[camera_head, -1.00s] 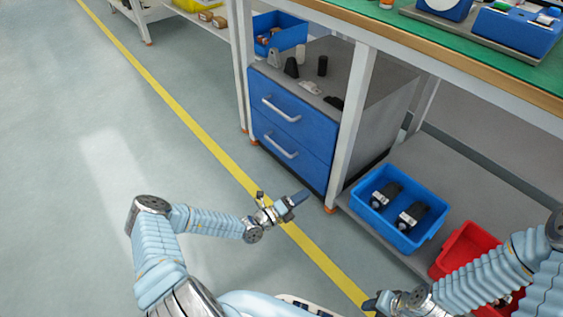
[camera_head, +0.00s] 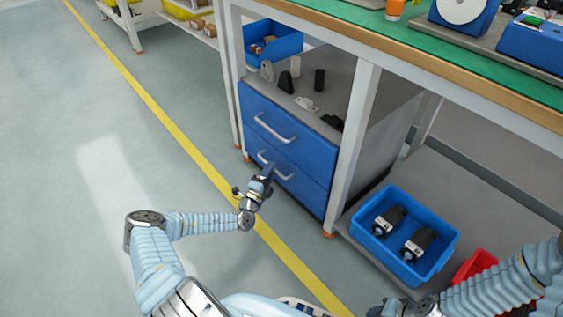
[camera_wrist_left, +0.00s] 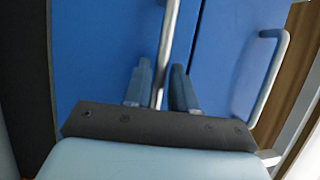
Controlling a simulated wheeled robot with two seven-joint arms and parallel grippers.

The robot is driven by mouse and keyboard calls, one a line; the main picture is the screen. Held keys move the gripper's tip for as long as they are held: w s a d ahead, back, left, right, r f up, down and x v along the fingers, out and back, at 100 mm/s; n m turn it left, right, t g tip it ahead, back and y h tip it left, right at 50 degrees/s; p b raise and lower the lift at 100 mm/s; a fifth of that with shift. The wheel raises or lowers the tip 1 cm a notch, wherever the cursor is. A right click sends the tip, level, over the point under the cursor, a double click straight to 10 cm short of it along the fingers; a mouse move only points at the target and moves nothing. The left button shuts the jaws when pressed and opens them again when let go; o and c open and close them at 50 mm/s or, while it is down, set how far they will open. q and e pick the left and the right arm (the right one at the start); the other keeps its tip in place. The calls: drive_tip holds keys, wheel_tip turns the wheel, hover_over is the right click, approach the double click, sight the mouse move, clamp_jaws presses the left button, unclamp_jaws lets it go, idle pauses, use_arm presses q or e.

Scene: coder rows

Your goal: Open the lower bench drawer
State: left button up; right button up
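The bench's drawer cabinet has two blue drawer fronts, each with a pale bar handle. The lower drawer (camera_head: 306,193) is shut, and its handle (camera_head: 286,177) is partly hidden by my left gripper (camera_head: 267,175). The upper drawer (camera_head: 310,148) above it is also shut. In the left wrist view, my left gripper (camera_wrist_left: 163,85) is open, with one finger on each side of the lower handle (camera_wrist_left: 169,35). Gaps show between the bar and the fingers. My right gripper (camera_head: 388,308) is at the bottom edge, partly out of frame; its fingers are unclear.
A white bench leg (camera_head: 351,145) stands just right of the drawers. A blue bin (camera_head: 447,250) with dark parts sits on the low shelf, beside a red bin (camera_head: 470,268). Small parts stand on the cabinet top. The floor in front of the drawers is clear.

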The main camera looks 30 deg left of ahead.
use_arm(q)
drive_tip(key=shift+w+r, duration=0.15)
drive_tip(key=shift+w, duration=0.65)
use_arm(e)
drive_tip(key=shift+w+d, duration=0.1)
drive_tip(key=shift+w, duration=0.4)
use_arm(q)
drive_tip(key=shift+c, duration=0.4)
clamp_jaws()
